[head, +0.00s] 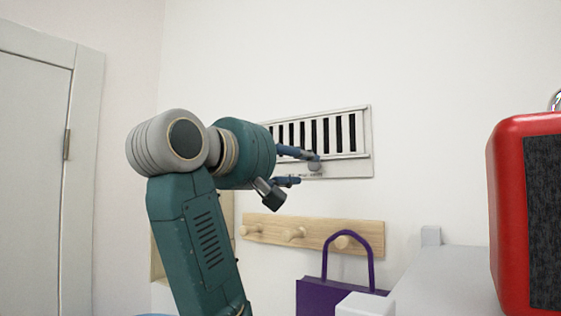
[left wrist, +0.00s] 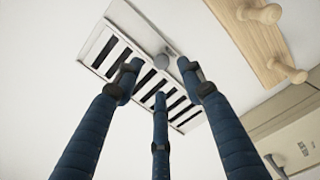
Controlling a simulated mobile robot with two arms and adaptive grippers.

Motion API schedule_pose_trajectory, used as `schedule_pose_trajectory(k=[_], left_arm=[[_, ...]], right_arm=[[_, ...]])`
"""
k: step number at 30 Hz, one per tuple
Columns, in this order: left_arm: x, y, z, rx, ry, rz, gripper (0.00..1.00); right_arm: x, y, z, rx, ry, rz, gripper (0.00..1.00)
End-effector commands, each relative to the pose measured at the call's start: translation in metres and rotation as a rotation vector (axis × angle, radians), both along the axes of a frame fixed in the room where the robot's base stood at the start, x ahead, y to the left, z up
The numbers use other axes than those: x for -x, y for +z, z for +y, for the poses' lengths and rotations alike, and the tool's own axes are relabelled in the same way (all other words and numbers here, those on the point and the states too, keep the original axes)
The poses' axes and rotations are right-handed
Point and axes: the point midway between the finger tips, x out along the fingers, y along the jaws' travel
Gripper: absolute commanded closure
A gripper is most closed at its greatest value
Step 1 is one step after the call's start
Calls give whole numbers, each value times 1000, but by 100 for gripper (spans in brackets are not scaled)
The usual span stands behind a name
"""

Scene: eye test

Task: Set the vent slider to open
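The wall vent (head: 352,112) is a pale metal frame with white slats and dark gaps between them. Its grey slider knob (head: 315,167) sits on the rail below the slats, near the middle. Small lettering under the rail is too small to read and partly hidden by my fingers. My left gripper (head: 307,169) is open in front of the vent's lower part. In the left wrist view its blue fingers are spread, with the knob (left wrist: 166,60) showing beyond the tips, between the two outer fingers. I see no clear contact. My right gripper is not in view.
A wooden peg rail (head: 265,228) is on the wall below the vent, with a purple bag (head: 318,296) under its right end. A red box with a dark front (head: 508,200) stands on a pale surface (head: 445,285) at right. A door (head: 35,170) is at left.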

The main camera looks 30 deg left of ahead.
Motion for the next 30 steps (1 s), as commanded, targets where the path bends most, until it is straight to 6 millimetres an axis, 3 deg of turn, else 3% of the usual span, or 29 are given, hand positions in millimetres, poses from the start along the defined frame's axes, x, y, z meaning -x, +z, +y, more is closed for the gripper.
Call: schedule_pose_trajectory(k=[4,9,30], left_arm=[[34,2,5,1,1,-5,60],[51,1,9,-2,4,-3,60],[58,0,7,-1,-1,0,60]], right_arm=[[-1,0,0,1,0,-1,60],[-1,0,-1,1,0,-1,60],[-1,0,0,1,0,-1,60]])
